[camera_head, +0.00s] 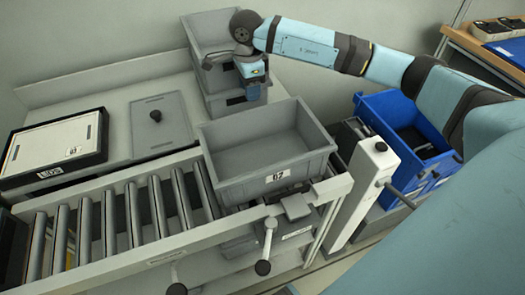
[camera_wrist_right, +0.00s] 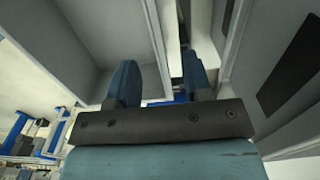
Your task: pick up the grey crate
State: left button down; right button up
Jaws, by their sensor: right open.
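A grey crate (camera_head: 270,178) with a "07" label sits at the right end of the roller conveyor, upright and empty inside. More grey crates (camera_head: 203,52) are stacked at the back, by the wall. My right gripper (camera_head: 252,88) points down at the right side of this stack, apart from the "07" crate. In the right wrist view its two blue fingers (camera_wrist_right: 160,82) stand apart, with a grey wall edge (camera_wrist_right: 155,40) showing between them. I cannot tell whether they touch it. My left gripper is not in view.
The roller conveyor (camera_head: 92,225) runs along the front left. A framed box (camera_head: 55,148) and a grey lid (camera_head: 160,125) lie on the table behind it. Blue crates (camera_head: 385,103) stand at the right, beside a white post (camera_head: 362,190). A wooden bench (camera_head: 470,45) is at the far right.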

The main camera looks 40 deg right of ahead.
aim_at(251, 111)
notch_tip(251, 111, down, 5)
jog(key=shift+r, duration=0.2)
jog(key=shift+s+f, duration=0.15)
jog(key=shift+f, duration=1.2)
jog(key=shift+s+f, duration=0.1)
jog(key=shift+f, duration=1.2)
grip_shut()
jog(key=shift+r, duration=0.1)
